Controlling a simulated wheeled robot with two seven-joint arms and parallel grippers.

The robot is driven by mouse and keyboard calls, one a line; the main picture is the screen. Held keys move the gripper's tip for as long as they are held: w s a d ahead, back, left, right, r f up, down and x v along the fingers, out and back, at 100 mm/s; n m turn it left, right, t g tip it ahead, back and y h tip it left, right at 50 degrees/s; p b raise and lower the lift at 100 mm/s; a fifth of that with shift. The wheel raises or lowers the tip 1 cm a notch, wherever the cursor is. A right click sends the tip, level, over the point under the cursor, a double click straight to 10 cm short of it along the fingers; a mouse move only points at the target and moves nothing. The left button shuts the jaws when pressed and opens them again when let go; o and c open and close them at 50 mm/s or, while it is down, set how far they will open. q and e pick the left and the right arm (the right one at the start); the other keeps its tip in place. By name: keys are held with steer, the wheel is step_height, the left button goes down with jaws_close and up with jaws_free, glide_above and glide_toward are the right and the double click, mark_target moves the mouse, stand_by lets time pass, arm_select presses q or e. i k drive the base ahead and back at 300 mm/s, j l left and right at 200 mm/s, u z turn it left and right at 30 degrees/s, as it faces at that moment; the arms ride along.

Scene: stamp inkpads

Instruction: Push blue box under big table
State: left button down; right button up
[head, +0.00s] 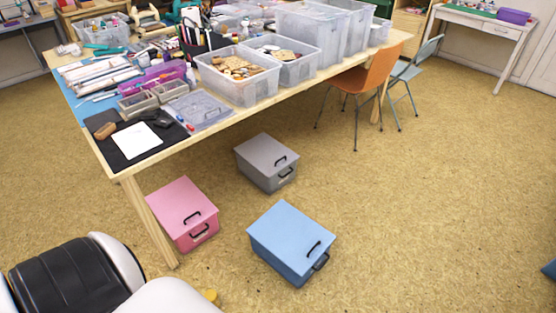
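The blue box (290,237) is a lidded box with dark handles on its lid and front side. It stands on the floor in front of the big table, clear of the tabletop, near the bottom middle of the head view. The big table (205,137) has a pale wooden frame and a leg (149,222) at its near corner. My grippers are not in view; only white and black parts of my own body show at the bottom left.
A pink box (181,207) stands by the near table leg, left of the blue box. A grey box (264,157) stands at the table's edge behind it. Orange (376,76) and grey-blue (416,70) chairs stand at the right. The floor (430,200) at right is clear.

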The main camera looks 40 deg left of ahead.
mark_target(290, 276)
steer(key=i+l+u, duration=0.1)
steer(key=i+u, duration=0.15)
steer(key=u, duration=0.15)
steer(key=i+l+u, duration=0.15)
steer(key=u, duration=0.25)
steer(key=i+l+u, duration=0.2)
steer(key=u, duration=0.2)
steer(key=i+l+u, duration=0.2)
steer(key=u, duration=0.25)
steer(key=i+l+u, duration=0.1)
steer(key=l+u, duration=0.3)
